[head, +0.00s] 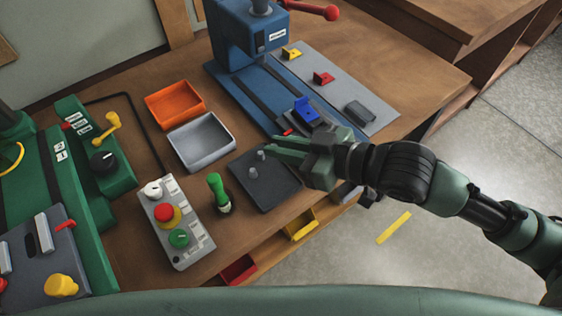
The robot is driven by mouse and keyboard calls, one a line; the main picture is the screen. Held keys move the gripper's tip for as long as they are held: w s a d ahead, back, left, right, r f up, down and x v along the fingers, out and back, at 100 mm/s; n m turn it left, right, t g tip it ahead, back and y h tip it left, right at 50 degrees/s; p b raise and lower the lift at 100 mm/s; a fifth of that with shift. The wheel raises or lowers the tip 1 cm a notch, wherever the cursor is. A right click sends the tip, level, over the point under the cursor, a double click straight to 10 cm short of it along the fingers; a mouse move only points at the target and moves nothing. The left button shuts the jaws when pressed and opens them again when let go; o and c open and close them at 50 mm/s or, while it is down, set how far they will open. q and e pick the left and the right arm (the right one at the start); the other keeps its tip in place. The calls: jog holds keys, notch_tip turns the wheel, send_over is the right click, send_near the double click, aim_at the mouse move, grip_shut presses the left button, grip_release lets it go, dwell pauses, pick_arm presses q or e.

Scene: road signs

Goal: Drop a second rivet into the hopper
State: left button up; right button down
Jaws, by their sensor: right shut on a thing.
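My right gripper (272,146) reaches in from the right, low over a dark grey plate (272,194) on the workbench. Its fingers point left and are shut on a small grey rivet (261,154) at their tips; the fingers partly hide the grip. Another small grey peg-like piece (252,172) stands on the plate just in front of it. An orange tray (174,100) and a grey tray (202,140) sit to the left and look empty. I cannot tell which container is the hopper. My left gripper is out of view.
A blue press (245,40) stands behind, with a blue block (306,110) in its fixture close to my right gripper. A button box (175,225) and a green-handled tool (217,190) stand left of the plate. Green machines (95,150) fill the left.

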notch_tip(320, 180, up, 11)
jog(key=shift+r+p, duration=0.15)
jog(key=shift+p, duration=0.15)
